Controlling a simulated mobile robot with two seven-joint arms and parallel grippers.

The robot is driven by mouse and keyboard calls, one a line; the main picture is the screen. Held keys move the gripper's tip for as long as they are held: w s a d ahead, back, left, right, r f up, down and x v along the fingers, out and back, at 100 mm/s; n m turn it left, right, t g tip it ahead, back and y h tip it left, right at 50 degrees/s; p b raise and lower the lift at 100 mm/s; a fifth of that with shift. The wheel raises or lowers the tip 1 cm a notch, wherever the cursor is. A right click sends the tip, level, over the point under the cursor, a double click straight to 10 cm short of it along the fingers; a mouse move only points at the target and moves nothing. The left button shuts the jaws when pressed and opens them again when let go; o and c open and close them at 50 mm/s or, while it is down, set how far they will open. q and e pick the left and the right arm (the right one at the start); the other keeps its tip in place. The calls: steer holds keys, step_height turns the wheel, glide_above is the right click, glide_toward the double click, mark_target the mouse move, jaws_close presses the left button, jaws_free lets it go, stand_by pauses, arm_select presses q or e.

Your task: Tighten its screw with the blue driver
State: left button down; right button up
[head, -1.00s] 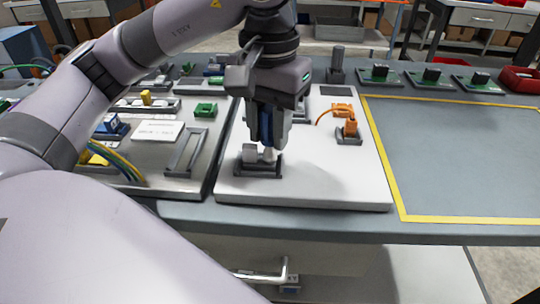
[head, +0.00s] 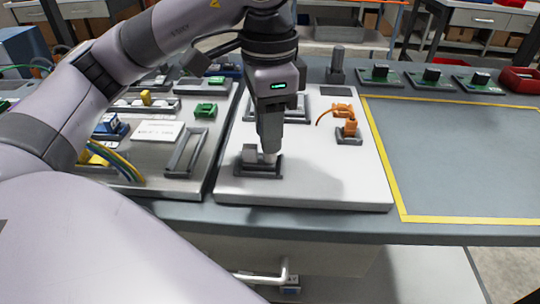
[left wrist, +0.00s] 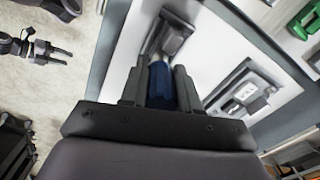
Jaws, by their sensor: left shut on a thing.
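My left gripper (head: 270,140) is shut on the blue driver, whose blue handle (left wrist: 160,84) shows between the fingers in the left wrist view. In the head view the fingers hide the handle. They point down over a small grey block (head: 250,153) in a dark grey frame (head: 262,172) on the white panel (head: 330,185). A pale end shows under the fingers at the block's right side. The screw is hidden, so I cannot tell whether the tip sits in it. My right gripper (left wrist: 62,52) looks open and empty at the left of the left wrist view.
An orange connector (head: 348,130) with an orange cable stands at the panel's right. An empty grey frame (head: 186,152) and a green part (head: 206,109) are on the left panel. The yellow-bordered area (head: 460,155) on the right is clear.

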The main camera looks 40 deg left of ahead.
stand_by(0.3)
arm_select(q)
steer(key=shift+r+p, duration=0.8)
steer(key=shift+r, duration=0.1)
step_height(320, 180, up, 5)
steer(key=p, duration=0.4)
steer(key=shift+f, duration=0.2)
steer(key=shift+f, duration=0.1)
